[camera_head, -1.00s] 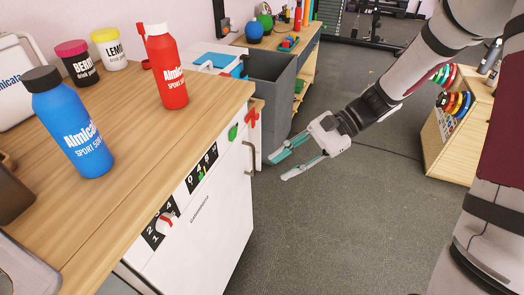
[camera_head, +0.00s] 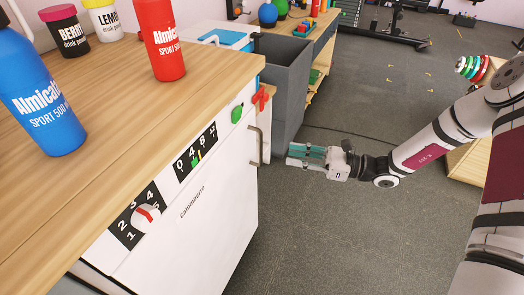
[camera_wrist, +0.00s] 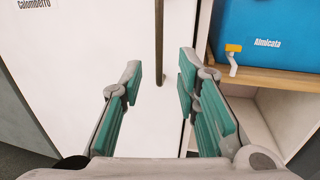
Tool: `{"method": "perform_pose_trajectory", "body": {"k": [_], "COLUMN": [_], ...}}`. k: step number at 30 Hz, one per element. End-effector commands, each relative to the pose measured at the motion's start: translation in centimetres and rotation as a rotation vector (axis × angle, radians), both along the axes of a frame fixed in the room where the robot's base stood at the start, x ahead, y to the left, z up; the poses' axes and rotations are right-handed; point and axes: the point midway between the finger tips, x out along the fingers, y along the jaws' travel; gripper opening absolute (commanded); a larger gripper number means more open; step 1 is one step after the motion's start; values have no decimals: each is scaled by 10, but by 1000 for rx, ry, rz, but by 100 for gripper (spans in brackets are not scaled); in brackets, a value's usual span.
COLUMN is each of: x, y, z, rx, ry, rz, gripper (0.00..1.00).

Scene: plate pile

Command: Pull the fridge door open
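The fridge is the white cabinet with a shut front door (camera_head: 205,225) under the wooden counter. The door also fills the left of the wrist view (camera_wrist: 85,65). Its grey vertical bar handle (camera_head: 259,143) is near the door's right edge. In the wrist view the handle (camera_wrist: 159,45) hangs down between the two fingertips. My gripper (camera_head: 291,155) is to the right of the handle in the head view, level with its lower part, with a visible gap. In the wrist view my gripper (camera_wrist: 161,78) has its teal-padded fingers spread and empty.
The counter (camera_head: 130,105) carries a blue bottle (camera_head: 45,110), a red bottle (camera_head: 162,40) and jars. A grey bin (camera_head: 282,80) stands beyond the fridge. A blue box (camera_wrist: 265,35) sits on a shelf right of the door. The floor (camera_head: 340,235) in front is clear.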

Motion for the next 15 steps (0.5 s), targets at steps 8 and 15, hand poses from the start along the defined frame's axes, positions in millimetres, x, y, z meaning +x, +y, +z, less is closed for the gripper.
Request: {"method": "perform_pose_trajectory", "body": {"k": [8,15], "x": [7,13], "y": [56,91], "z": [-1,-1], "rx": [0,0], "ry": [-1,-1], "rz": [5,2], "gripper": [29,29]}}
